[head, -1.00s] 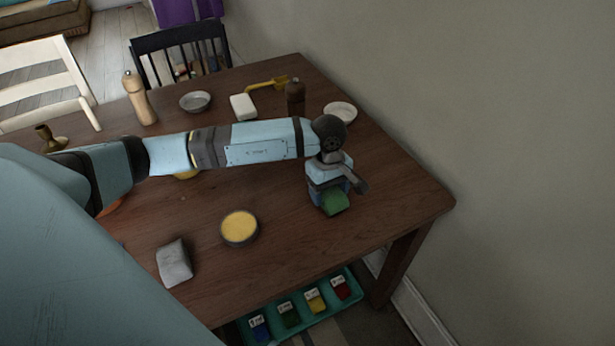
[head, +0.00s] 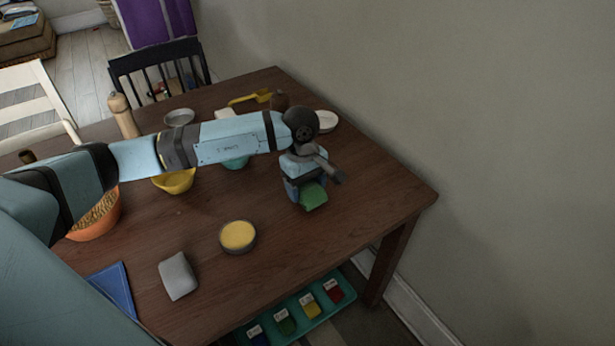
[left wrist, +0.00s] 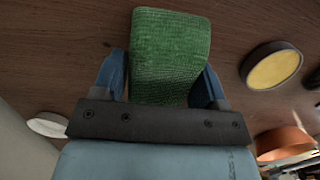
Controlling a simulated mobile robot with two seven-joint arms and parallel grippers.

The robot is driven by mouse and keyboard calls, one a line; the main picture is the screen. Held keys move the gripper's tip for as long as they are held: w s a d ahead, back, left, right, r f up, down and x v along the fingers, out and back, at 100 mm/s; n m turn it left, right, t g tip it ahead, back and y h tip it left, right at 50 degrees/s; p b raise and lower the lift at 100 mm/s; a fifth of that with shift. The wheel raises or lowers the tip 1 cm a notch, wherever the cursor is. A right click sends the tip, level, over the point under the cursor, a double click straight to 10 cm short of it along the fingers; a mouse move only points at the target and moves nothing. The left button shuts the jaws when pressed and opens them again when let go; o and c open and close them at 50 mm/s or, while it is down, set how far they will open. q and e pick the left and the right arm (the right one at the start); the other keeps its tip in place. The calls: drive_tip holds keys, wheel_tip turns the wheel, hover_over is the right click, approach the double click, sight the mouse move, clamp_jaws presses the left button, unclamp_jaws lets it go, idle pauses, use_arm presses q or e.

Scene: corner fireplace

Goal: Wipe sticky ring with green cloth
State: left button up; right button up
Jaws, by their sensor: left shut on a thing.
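A green cloth (head: 313,196) is held by my left gripper (head: 306,194) over the right part of the wooden table. In the left wrist view the cloth (left wrist: 168,58) sits between the two blue fingers of my left gripper (left wrist: 167,80), which is shut on it. The cloth is close to the tabletop; whether it touches the wood I cannot tell. No sticky ring can be made out; the gripper and cloth may hide it. My right gripper is not in view.
A round tin with yellow contents (head: 238,236) and a grey block-like thing (head: 178,276) stand left of the cloth. An orange bowl (head: 98,218), a yellow bowl (head: 174,182) and a blue cloth (head: 113,288) lie further left. A wall (head: 500,150) is beyond the table's right edge.

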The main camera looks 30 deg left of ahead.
use_arm(q)
drive_tip(key=shift+r+p, duration=0.4)
drive_tip(key=shift+r, duration=0.9)
